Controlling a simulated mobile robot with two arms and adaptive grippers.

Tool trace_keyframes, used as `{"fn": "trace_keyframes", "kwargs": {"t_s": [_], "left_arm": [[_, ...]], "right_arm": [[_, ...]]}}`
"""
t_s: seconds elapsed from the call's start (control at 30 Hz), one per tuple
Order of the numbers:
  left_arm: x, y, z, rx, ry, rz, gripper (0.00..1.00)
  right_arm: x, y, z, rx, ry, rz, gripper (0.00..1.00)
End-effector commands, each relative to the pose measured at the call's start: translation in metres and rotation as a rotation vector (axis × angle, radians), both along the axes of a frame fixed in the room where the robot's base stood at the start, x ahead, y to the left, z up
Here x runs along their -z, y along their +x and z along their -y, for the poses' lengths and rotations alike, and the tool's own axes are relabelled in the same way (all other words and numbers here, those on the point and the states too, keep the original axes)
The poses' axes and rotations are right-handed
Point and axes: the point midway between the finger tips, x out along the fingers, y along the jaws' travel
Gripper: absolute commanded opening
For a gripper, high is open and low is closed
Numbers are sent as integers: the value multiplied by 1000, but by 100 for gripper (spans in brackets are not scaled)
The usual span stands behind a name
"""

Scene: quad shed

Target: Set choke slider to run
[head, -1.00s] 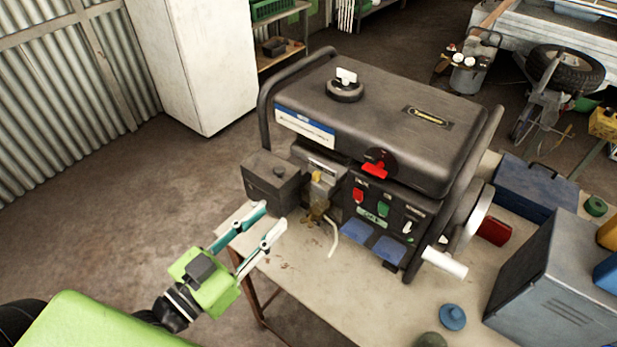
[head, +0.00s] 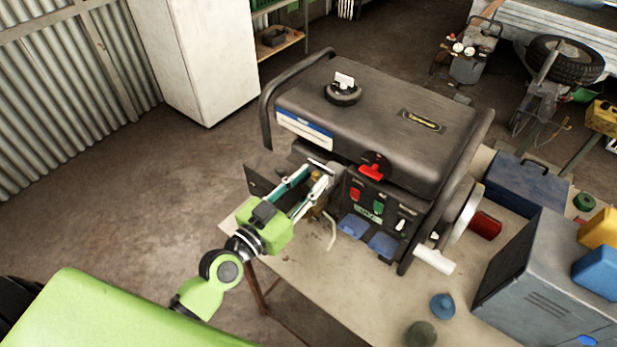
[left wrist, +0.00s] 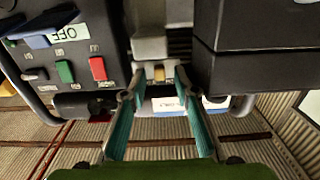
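A black generator (head: 385,120) stands on the bench. The choke slider, a small yellow knob (left wrist: 160,73), sits on a pale housing at the generator's front, left of its control panel in the head view. My left gripper (head: 314,174) reaches up to this housing and partly hides the knob there. In the left wrist view my left gripper (left wrist: 157,82) is open, with one teal finger on each side of the yellow knob. I cannot tell whether either finger touches it. My right gripper is out of view.
A dark box (head: 264,177) on the generator lies just left of my left fingers. The control panel (head: 384,203) with red and green switches is to their right. A grey metal case (head: 545,275) and a blue toolbox (head: 520,185) stand on the bench (head: 350,295).

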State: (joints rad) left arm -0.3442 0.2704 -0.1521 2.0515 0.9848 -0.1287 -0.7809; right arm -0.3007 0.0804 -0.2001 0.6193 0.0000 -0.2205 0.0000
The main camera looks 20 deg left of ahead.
Motion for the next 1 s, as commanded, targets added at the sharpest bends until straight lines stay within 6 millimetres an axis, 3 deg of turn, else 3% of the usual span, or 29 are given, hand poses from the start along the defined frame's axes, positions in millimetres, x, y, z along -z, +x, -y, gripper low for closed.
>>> {"fn": "trace_keyframes", "kwargs": {"t_s": [0.23, 0.33, 0.37, 1.0], "left_arm": [[0, 1, 0, 0, 0, 0, 28], [0, 0, 0, 0, 0, 0, 2], [0, 0, 0, 0, 0, 0, 0], [-1, 7, -17, -2, 0, 3, 0]], "right_arm": [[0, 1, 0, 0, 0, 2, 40], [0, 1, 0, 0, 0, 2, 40], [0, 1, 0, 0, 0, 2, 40], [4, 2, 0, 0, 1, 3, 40]]}}
